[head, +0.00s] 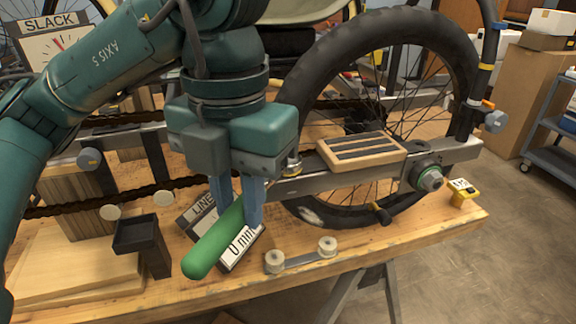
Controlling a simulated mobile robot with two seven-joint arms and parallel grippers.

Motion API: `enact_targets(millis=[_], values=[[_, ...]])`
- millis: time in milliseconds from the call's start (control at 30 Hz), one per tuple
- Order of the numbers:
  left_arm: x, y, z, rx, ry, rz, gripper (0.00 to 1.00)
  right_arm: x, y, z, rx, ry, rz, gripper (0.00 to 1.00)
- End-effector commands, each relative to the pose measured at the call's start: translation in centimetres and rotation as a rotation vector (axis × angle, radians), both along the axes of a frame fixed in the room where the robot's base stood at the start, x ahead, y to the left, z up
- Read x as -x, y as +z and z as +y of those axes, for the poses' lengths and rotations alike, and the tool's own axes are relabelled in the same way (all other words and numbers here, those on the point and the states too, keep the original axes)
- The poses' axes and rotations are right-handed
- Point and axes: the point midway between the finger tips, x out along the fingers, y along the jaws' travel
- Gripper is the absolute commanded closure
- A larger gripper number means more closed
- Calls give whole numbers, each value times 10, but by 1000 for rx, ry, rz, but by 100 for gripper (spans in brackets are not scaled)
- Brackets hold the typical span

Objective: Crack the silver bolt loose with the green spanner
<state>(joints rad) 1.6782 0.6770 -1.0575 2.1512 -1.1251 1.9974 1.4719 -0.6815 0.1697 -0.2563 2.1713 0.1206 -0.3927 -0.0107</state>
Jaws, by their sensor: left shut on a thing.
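My left gripper (238,208) is shut on the green spanner (212,244) in the middle of the view, above the bench. The spanner's thick green handle slants down to the lower left from between the blue fingers. Its other end is hidden behind the fingers. A small silver bolt-like fitting (293,166) shows on the frame rail just right of the gripper. A larger silver nut with a green ring (429,178) is at the rail's right end, well apart from the spanner. I cannot tell which is the silver bolt. My right gripper is not in view.
The wheel (461,72) stands behind the rail (345,186). A wooden slatted block (361,150) sits on the rail. On the bench (420,236) are a label plate (245,246), a silver link with round ends (301,260), a black stand (157,262) and a yellow-based block (461,195).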

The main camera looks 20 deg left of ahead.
Motion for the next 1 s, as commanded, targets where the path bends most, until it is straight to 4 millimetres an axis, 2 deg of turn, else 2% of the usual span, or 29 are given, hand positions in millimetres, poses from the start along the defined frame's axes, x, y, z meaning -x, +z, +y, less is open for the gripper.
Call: enact_targets(millis=[1000], values=[[-2, 1, -41, 2, 329, -1, 100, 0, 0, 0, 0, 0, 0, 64]])
